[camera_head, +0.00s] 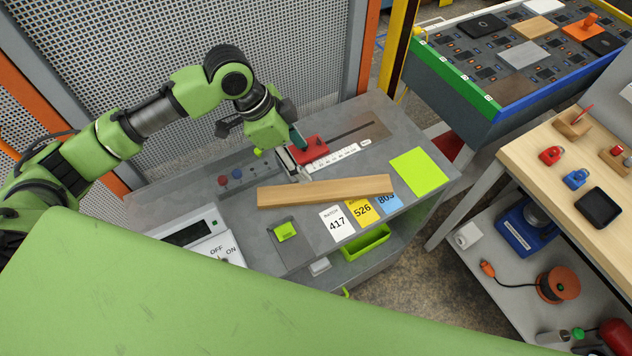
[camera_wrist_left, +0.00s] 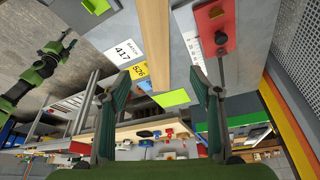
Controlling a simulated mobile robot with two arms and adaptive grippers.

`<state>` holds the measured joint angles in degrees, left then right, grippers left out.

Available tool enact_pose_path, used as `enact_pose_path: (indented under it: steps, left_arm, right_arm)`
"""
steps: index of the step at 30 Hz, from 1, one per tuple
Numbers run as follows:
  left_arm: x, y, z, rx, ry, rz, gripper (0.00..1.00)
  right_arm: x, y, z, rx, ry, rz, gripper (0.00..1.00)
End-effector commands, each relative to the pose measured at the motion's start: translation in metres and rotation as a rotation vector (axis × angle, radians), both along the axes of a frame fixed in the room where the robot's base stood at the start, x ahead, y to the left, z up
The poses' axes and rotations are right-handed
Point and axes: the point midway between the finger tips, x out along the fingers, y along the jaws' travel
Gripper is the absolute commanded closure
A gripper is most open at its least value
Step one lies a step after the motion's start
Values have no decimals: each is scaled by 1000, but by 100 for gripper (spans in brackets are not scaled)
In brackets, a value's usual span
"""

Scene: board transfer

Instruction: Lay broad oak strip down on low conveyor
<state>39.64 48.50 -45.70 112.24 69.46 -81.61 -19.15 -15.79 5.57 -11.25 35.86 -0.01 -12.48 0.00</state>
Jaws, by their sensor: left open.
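The broad oak strip (camera_head: 325,191) lies flat across the grey workbench (camera_head: 240,205), left of a lime green square. It also shows in the left wrist view (camera_wrist_left: 156,35), running up the middle. My left gripper (camera_head: 297,160) is open and empty, above the bench behind the strip, near a red block. A low conveyor (camera_head: 500,88) with green and blue edges stands at the back right and carries several flat pieces. A green arm shows at the left wrist view's left edge; its gripper is too small to read.
A red block (camera_head: 308,150) and white scale sit behind the strip. Number cards (camera_head: 337,222) lie in front of it, and a switch box (camera_head: 195,235) is at left. A wooden table (camera_head: 550,150) with small tools stands at right. Mesh fencing (camera_head: 160,80) closes the back.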

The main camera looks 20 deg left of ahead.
Motion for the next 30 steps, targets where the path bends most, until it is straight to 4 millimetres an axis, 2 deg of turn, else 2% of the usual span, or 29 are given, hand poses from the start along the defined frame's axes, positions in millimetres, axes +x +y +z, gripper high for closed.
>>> enact_pose_path:
  steps: [4, 9, 11, 17, 23, 30]
  left_arm:
    - [2, -9, -21, -1, 6, -2, 42]
    - [6, -21, -52, 0, 5, -2, 42]
    - [8, -24, -61, -1, 5, 0, 42]
    - [11, -30, -77, 0, 2, -1, 42]
    - [11, -41, -95, 0, 5, -1, 42]
    - [15, -49, -122, 1, 2, 0, 42]
  right_arm:
    - [-13, 4, 5, 4, 16, -2, 60]
    - [-38, 20, 10, 21, 51, -4, 60]
    - [-42, 24, 11, 26, 56, -3, 60]
    - [-34, 22, 14, 24, 45, 0, 60]
    - [-18, 15, 31, 17, 22, -1, 60]
    - [-19, 13, 37, 16, 24, -2, 60]
